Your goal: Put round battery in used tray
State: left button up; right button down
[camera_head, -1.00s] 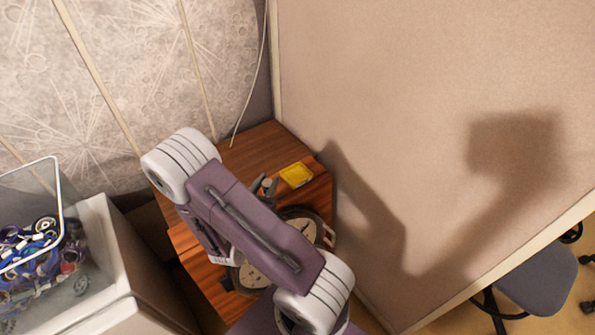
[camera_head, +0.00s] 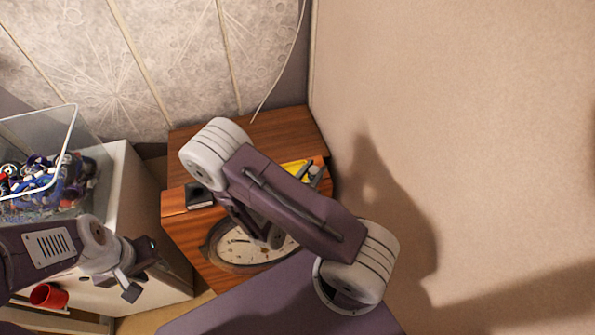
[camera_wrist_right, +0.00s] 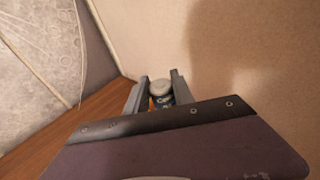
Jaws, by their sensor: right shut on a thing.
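A round battery (camera_wrist_right: 160,93) with a pale top and a blue and orange label is between the fingers of my right gripper (camera_wrist_right: 158,90) in the right wrist view. In the head view my right gripper (camera_head: 315,172) is at the right side of a yellow tray (camera_head: 292,168), partly covering it. I cannot tell the height between them. My arm hides part of this tray. A small black tray-like object (camera_head: 199,195) lies on the wooden cabinet further left. I cannot read which tray is the used one. My left gripper (camera_head: 141,270) is open and empty at the lower left.
The wooden cabinet (camera_head: 265,130) stands against a beige wall (camera_head: 470,120) on the right. A round clock (camera_head: 235,248) is at its front, partly under my arm. A clear bin of colourful parts (camera_head: 45,185) stands on a white cabinet at left. A red cup (camera_head: 48,296) is below.

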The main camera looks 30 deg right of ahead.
aim_at(310, 168)
jog(key=f+b, duration=0.1)
jog(key=b, duration=0.1)
jog(key=w+f+b, duration=0.1)
jog(key=b, duration=0.2)
jog(key=shift+d+f, duration=0.25)
jog(key=shift+d, duration=0.15)
jog(key=w+b, duration=0.1)
jog(key=b, duration=0.4)
jog(key=shift+w+a+b, duration=0.1)
jog(key=shift+w+b, duration=0.25)
jog(key=w+f, duration=0.1)
jog(key=w, duration=0.2)
jog(key=w+f, duration=0.2)
jog(key=w, duration=0.1)
jog(key=w+f, duration=0.1)
jog(key=w, duration=0.1)
jog(key=shift+w+f, duration=0.4)
notch_tip(310, 168, down, 3)
jog(key=shift+s+f, duration=0.1)
jog(key=shift+f, duration=0.4)
